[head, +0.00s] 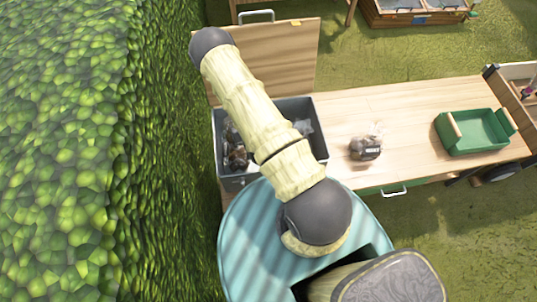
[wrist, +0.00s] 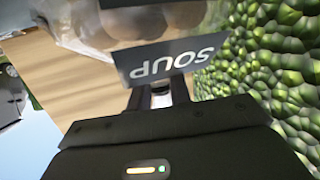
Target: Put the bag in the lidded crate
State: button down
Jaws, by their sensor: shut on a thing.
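A clear bag with a dark SOUP label (wrist: 168,62) fills the top of the wrist view, with pale round shapes inside it. My gripper (wrist: 160,95) is shut on this bag at its labelled side. In the head view my arm crosses over the dark grey crate (head: 238,183), and I cannot make out the gripper there. The crate's wooden lid (head: 285,68) stands open at the back. Bagged brown things (head: 236,153) show inside the crate on the left. Another clear bag with a dark label (head: 366,148) sits on the tabletop right of the crate.
The wooden tabletop (head: 410,105) is clear between the labelled bag and a green tray (head: 478,147) at right. A tall hedge (head: 165,150) stands close along the left. A cart or box with a wheel (head: 502,172) is at the far right.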

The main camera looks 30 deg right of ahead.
jog(key=w+d+f+m+g+h+b, duration=0.1)
jog(key=w+d+m+g+h+b, duration=0.25)
jog(key=d+m+h+b, duration=0.55)
jog(key=s+d+f+m+g+h+b, duration=0.3)
jog(key=s+f+m+g+b, duration=0.2)
jog(key=b, duration=0.9)
jog(key=s+m+g, duration=0.1)
jog(key=m+g, duration=0.1)
jog(key=g, duration=0.1)
jog(key=shift+d+h, duration=0.25)
jog(key=shift+h, duration=0.15)
jog(key=shift+f+g, duration=0.1)
jog(key=shift+g, duration=0.15)
jog(key=shift+f, duration=2.85)
